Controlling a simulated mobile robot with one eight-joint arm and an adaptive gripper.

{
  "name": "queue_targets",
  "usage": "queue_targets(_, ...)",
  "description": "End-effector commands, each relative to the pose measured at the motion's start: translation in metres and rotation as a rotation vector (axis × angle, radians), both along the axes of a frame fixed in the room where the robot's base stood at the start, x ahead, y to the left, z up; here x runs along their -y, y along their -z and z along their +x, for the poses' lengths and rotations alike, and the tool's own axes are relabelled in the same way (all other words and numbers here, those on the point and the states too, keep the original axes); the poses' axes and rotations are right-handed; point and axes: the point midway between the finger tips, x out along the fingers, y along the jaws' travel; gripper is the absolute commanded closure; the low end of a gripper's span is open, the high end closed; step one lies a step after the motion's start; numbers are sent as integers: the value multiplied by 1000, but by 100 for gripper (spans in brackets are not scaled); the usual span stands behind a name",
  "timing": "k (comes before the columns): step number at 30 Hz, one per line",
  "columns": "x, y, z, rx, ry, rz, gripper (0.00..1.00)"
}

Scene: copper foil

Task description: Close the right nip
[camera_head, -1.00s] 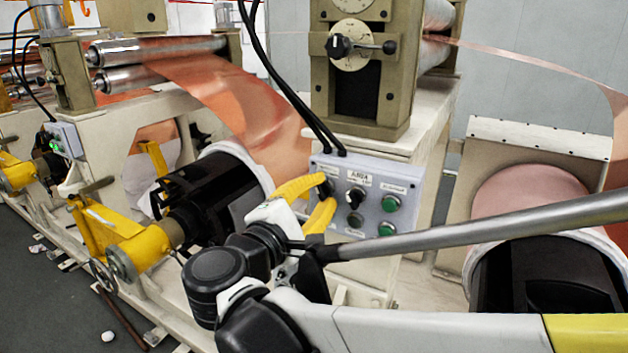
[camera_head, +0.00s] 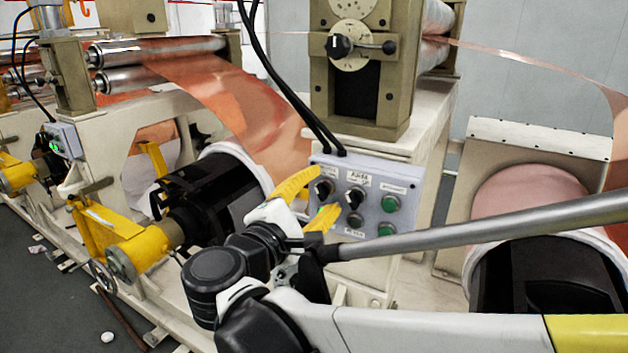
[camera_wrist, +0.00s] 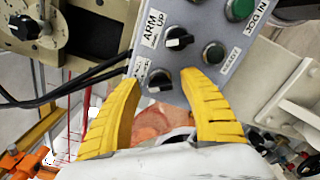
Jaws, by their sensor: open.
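A grey control box (camera_head: 372,180) below the right roll stand carries two black selector knobs, a dark button and green buttons. My gripper (camera_head: 326,190) is open at the box's left end, with one yellow finger above and one below the left knob (camera_head: 323,189). In the wrist view this knob (camera_wrist: 159,82) sits between the fingertips, apart from both. The second knob (camera_wrist: 178,38), beside an "ARM UP" label, lies beyond them. The left knob's label is too small to read. The right nip's rolls (camera_head: 437,17) show partly at the top, with copper strip leaving them; their gap is unclear.
Black cables (camera_head: 291,95) drop to the box's top left. A round dial with a black crank (camera_head: 352,46) is on the stand above. The copper web (camera_head: 235,105) and a black roll core (camera_head: 205,195) lie left. A dark button (camera_wrist: 213,53) sits near the second knob.

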Motion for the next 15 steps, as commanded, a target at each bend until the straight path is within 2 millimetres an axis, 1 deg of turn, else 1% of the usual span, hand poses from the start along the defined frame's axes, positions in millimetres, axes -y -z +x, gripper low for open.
queue_targets(2, -1, 0, -2, 0, -1, 0, 50)
queue_targets(5, -7, 0, -10, 0, -4, 0, 50)
queue_targets(8, -17, 0, -26, 0, -6, 0, 50)
queue_targets(15, -44, 0, -73, 0, -6, 0, 50)
